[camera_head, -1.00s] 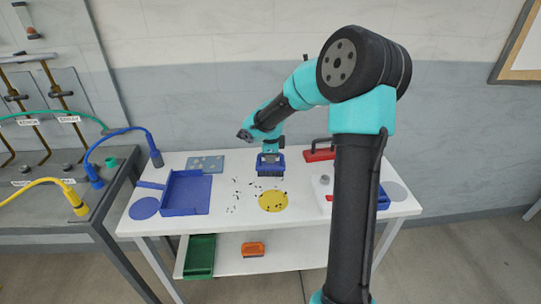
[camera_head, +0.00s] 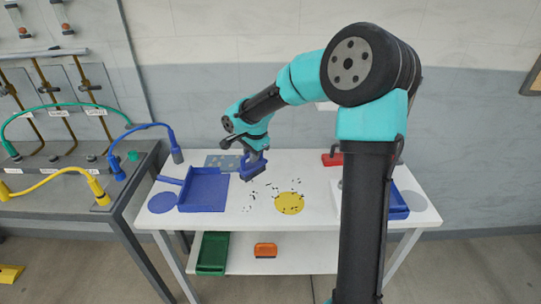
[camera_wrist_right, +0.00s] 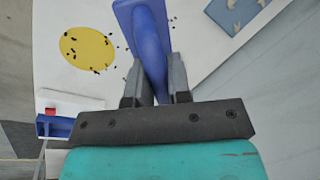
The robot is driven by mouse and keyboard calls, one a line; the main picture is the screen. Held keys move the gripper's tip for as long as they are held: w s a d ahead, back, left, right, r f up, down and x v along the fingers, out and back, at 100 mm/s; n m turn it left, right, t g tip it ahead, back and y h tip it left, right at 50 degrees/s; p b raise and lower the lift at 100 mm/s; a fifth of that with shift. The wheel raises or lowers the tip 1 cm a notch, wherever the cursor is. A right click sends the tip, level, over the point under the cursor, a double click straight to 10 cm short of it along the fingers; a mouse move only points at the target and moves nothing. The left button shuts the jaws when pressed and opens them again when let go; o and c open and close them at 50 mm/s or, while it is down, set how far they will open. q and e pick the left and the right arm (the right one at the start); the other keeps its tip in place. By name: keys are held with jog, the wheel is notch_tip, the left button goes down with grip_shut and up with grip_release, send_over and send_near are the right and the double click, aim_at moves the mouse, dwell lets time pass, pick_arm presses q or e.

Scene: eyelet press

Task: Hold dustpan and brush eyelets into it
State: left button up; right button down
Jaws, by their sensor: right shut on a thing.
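The blue dustpan (camera_head: 205,190) lies on the left part of the white table, its handle pointing left. My right gripper (camera_head: 256,157) is shut on the blue brush (camera_head: 252,170), just right of the dustpan and at the table's back half. In the right wrist view the brush (camera_wrist_right: 146,40) stands between the two grey fingers (camera_wrist_right: 157,85). Black eyelets (camera_head: 268,191) lie scattered right of the brush. Several more lie on the yellow disc (camera_head: 290,203). I cannot tell whether the bristles touch the table. My left gripper is not in view.
A blue disc (camera_head: 162,203) lies left of the dustpan. A grey-blue patterned mat (camera_head: 222,160) lies behind it. A red-handled thing (camera_head: 332,159) and a blue tray (camera_head: 398,206) are at the right. Green (camera_head: 212,253) and orange (camera_head: 265,250) bins stand on the lower shelf.

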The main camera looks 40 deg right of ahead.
jog(key=w+a+r+n+g+y, duration=0.1)
jog(key=a+r+n, duration=0.2)
jog(key=a+n, duration=0.5)
jog(key=w+a+r+n+g+y, duration=0.1)
jog(key=a+r+n, duration=0.3)
jog(key=a+n, duration=0.5)
jog(key=a, duration=0.5)
jog(key=shift+w+a+r, duration=0.2)
jog(key=shift+r, duration=0.1)
